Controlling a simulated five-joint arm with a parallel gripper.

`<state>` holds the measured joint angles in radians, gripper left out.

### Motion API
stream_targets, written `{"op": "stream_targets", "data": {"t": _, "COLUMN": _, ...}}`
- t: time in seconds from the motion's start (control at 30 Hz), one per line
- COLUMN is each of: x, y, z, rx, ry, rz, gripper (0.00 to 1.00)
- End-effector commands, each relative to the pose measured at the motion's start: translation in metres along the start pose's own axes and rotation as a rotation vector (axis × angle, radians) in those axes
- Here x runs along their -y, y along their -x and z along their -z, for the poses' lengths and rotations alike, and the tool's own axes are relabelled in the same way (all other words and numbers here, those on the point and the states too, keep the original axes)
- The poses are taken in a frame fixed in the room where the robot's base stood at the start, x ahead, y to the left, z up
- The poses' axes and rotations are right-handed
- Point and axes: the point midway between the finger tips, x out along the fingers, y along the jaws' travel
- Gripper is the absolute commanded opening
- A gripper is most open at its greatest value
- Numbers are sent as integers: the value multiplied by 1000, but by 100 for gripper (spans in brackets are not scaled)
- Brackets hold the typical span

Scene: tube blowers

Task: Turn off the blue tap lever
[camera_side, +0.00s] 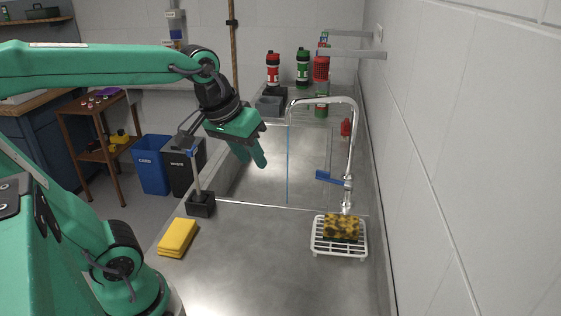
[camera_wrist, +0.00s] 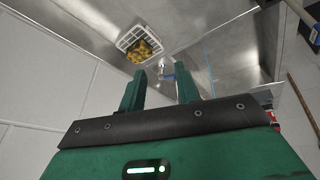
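The chrome tap (camera_side: 352,130) stands at the right of the steel counter, its curved spout reaching left over the sink. Its blue lever (camera_side: 330,178) sticks out to the left from low on the tap's post. A thin blue line, which looks like water, runs straight down below the spout end. My gripper (camera_side: 253,158) is open and empty, pointing down over the sink area, left of the tap and apart from the lever.
A white rack (camera_side: 318,247) with a speckled yellow sponge (camera_side: 341,227) sits in front of the tap. A yellow cloth (camera_side: 177,238) and a black-based stand (camera_side: 200,204) are on the left. Bottles (camera_side: 303,68) stand at the back. A wall closes the right side.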

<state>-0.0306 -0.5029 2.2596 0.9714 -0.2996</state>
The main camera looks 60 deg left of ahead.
Motion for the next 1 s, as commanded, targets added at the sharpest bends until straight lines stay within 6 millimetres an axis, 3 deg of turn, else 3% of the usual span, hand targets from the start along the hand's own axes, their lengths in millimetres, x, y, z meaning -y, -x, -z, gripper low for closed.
{"op": "stream_targets", "data": {"t": 0.47, "x": -11, "y": -24, "z": 96, "rx": 95, "ry": 470, "rz": 72, "gripper": 33}}
{"op": "stream_targets", "data": {"t": 1.0, "x": -9, "y": -93, "z": 187, "rx": 164, "ry": 999, "rz": 194, "gripper": 33}}
